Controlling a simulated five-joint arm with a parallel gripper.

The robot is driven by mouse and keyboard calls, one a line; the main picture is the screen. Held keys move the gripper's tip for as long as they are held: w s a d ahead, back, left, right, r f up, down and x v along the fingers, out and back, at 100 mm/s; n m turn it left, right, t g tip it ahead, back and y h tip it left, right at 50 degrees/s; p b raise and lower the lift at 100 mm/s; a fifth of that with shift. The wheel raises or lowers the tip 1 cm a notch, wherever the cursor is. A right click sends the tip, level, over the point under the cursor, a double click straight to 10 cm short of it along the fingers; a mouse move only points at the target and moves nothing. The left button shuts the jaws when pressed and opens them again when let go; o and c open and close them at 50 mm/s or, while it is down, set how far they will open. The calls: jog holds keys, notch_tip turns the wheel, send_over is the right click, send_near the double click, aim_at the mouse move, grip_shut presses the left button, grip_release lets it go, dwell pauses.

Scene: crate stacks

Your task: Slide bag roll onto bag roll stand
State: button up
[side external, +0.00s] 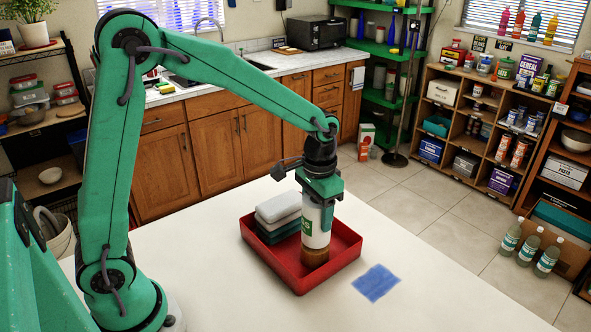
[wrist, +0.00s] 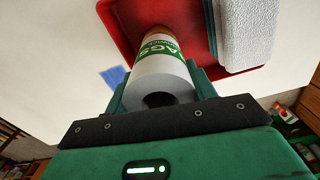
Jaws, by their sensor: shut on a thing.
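My gripper (side external: 319,193) points down over the red tray and is shut on the bag roll (side external: 315,229). The roll is an upright white cylinder with a green label. In the wrist view the roll (wrist: 165,75) sits between the fingers, its dark hollow core facing the camera. A brown cylindrical part (side external: 315,257) shows directly below the white roll, inside the tray. I cannot tell whether it is the bag roll stand or the roll's own lower end. No other stand is visible.
The red tray (side external: 347,256) lies on the white table (side external: 440,285). Folded grey and dark green cloths (side external: 279,212) are stacked in the tray, close left of the roll. A flat blue square (side external: 376,282) lies right of the tray. The table's right side is clear.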

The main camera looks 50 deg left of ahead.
jog(key=shift+f, duration=0.8)
jog(key=o, duration=1.1)
jog(key=shift+r, duration=3.9)
